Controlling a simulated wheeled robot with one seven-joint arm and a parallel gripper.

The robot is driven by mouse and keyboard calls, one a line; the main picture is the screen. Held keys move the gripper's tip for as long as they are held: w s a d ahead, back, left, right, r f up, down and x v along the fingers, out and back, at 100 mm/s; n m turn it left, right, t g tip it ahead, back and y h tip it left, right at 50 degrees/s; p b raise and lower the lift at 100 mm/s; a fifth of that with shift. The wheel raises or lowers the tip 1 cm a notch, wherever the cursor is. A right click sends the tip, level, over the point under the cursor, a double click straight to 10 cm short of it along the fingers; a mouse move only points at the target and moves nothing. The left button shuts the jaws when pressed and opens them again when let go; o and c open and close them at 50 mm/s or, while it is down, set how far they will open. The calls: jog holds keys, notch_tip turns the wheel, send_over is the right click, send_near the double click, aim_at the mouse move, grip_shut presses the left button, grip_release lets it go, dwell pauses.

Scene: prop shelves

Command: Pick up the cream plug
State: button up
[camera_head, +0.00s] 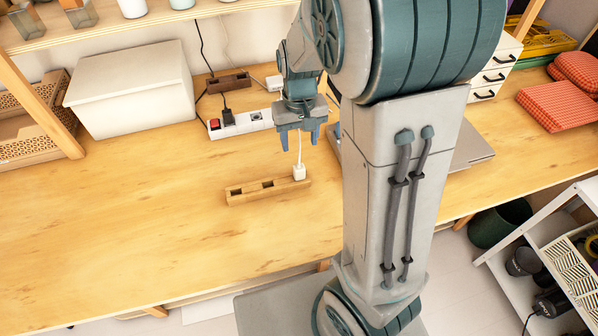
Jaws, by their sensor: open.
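The cream plug (299,172) stands upright at the right end of a light wooden block with slots (262,191) on the table. A pale cord rises from its top toward my gripper. My gripper (299,138) is open and points down, just above the plug and behind it in the picture. Its two blue fingers are apart on either side of the cord. I cannot tell whether the cord passes between the fingers or behind them.
A white power strip (240,124) with a black plug (228,117) and a red switch lies behind. A dark wooden block (228,82) and a white lidded box (130,90) stand farther back. The table's front left is clear. My arm hides part of the right side.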

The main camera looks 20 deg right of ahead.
aim_at(299, 164)
notch_tip(299, 164, down, 6)
jog(key=shift+f, duration=0.15)
jog(key=shift+s+a+f, duration=0.1)
jog(key=shift+s+f, duration=0.05)
jog(key=shift+f, duration=1.15)
jog(key=shift+s+f, duration=0.1)
jog(key=shift+f, duration=1.2)
jog(key=c, duration=1)
